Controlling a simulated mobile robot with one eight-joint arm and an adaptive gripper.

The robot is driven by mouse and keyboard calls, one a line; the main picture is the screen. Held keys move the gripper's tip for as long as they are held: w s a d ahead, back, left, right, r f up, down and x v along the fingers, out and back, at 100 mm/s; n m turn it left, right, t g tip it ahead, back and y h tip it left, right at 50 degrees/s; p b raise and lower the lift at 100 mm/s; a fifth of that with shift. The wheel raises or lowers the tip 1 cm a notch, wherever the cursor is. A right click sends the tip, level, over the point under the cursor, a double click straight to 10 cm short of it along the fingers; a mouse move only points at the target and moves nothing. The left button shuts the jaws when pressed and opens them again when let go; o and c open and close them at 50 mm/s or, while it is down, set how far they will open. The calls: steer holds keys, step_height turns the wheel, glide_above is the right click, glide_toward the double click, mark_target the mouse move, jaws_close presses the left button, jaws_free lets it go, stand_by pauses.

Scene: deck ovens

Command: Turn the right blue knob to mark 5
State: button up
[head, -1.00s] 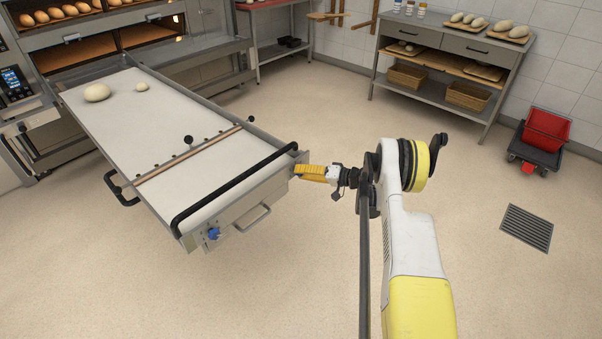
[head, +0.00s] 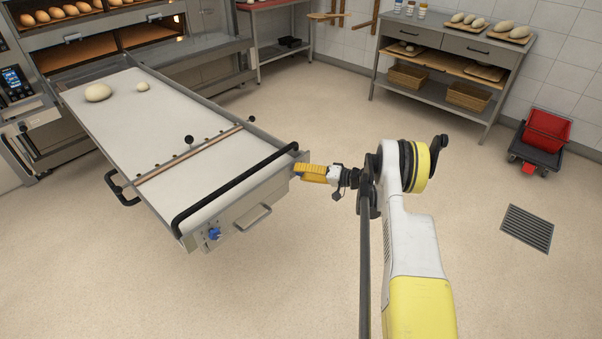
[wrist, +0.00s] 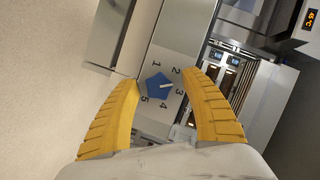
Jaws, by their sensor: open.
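A blue five-sided knob (wrist: 159,87) shows in the wrist view on a pale metal plate with the marks 1 to 5 around it. Its white pointer line points between marks 2 and 3. My gripper (wrist: 162,77) is open, with one yellow finger on each side of the knob in the picture. I cannot tell whether the fingers touch it. In the head view my gripper (head: 298,170) is at the right front corner of the loader table (head: 120,125), and this knob is hidden there. Another blue knob (head: 213,233) is on the front left of the table.
A black bar (head: 235,185) and a metal handle (head: 252,218) are at the table's front end. Two dough pieces (head: 98,92) lie at its far end near the ovens. The floor around my arm is clear; a red bin (head: 547,128) stands far right.

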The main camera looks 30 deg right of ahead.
steer(key=v, duration=1.1)
steer(key=shift+s+d, duration=0.3)
steer(key=shift+o, duration=0.2)
steer(key=shift+r, duration=0.1)
